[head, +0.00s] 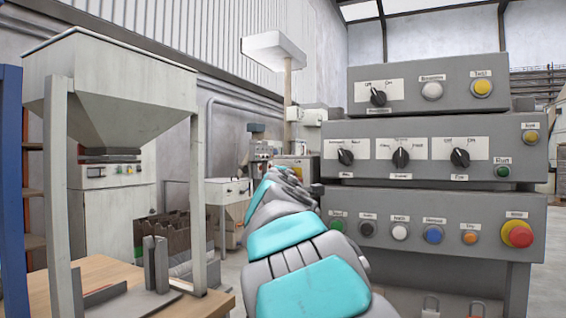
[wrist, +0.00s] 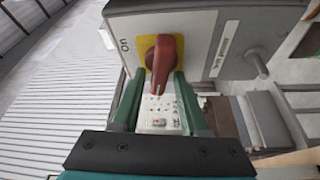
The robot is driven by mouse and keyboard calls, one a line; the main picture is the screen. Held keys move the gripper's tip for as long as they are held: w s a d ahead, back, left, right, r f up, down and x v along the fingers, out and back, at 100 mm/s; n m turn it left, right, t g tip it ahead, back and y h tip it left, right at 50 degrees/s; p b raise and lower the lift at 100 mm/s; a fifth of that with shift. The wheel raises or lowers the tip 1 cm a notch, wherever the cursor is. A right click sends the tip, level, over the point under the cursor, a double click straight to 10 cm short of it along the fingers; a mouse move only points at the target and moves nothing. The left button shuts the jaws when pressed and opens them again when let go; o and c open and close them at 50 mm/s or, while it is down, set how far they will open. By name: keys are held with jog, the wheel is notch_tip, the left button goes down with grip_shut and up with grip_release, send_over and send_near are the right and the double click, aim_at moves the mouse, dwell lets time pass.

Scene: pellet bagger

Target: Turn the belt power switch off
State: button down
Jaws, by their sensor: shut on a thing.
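The switch (wrist: 165,55) is a red rotary handle on a yellow plate, on the face of a grey box (wrist: 197,22) in the wrist view. Its handle points down in the picture, towards my gripper. The word "ON" is printed to the left of the yellow plate, and a white name label (wrist: 226,48) sits to the right, too small to read surely. My gripper (wrist: 160,80) has its green fingers on either side of the red handle and is shut on it. In the head view my arm covers the switch and the fingertips.
A large grey control panel (head: 434,140) with several knobs and buttons stands close on the right, with a red emergency button (head: 517,234). A hopper (head: 120,85) on posts stands over a wooden table (head: 110,273) on the left. A grey knob (wrist: 255,65) juts out beside the label.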

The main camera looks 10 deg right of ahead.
jog(key=shift+d+f+n+g+p, duration=0.1)
jog(key=shift+n+g+p, duration=0.35)
jog(key=shift+n, duration=0.45)
jog(key=c, duration=0.7)
grip_release()
jog(key=shift+d, duration=0.15)
jog(key=shift+s, duration=0.15)
jog(key=shift+b+v, duration=0.5)
jog(key=shift+v, duration=3.25)
